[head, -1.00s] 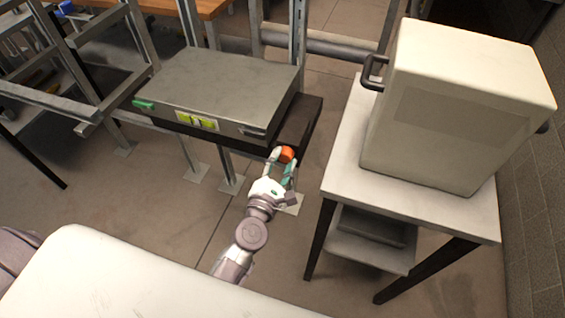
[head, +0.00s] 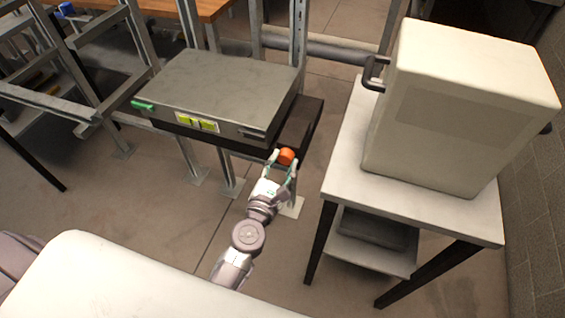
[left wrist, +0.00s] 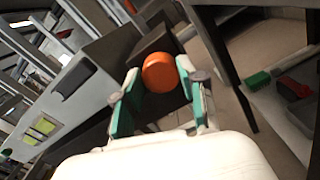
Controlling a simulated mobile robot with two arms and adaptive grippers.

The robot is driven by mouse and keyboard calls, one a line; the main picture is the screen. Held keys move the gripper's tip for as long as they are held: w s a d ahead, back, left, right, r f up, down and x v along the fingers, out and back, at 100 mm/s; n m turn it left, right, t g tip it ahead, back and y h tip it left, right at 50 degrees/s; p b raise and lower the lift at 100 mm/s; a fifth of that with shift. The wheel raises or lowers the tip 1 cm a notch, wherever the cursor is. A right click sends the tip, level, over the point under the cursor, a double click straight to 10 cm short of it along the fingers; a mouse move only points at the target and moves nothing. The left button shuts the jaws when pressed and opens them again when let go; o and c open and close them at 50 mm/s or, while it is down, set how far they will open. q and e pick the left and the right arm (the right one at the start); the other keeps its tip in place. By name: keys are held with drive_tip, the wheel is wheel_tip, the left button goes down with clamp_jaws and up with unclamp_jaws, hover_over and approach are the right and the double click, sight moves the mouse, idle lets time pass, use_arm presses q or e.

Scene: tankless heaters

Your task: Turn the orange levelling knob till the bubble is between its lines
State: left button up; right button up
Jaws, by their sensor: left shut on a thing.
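The orange levelling knob (head: 286,156) sits at the front right end of the grey metal unit (head: 220,88), by a dark block. My left gripper (head: 282,167) is shut on the knob, its fingers on either side. In the left wrist view the orange knob (left wrist: 159,70) shows between the green finger pads of my left gripper (left wrist: 159,80). The yellow-green level vial (head: 197,123) is on the unit's front face and also shows in the left wrist view (left wrist: 42,126). Its bubble is too small to place against the lines. My right gripper is out of view.
A white table (head: 455,215) bearing a large cream box (head: 455,120) stands to the right, with a shelf below. Metal racks (head: 90,60) are at the left and back. Floor is clear in front.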

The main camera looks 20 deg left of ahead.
use_arm(q)
drive_tip(key=shift+f, duration=0.1)
drive_tip(key=o, duration=1.1)
drive_tip(key=shift+o, duration=0.2)
drive_tip(key=s, duration=1.2)
drive_tip(key=shift+a, duration=0.2)
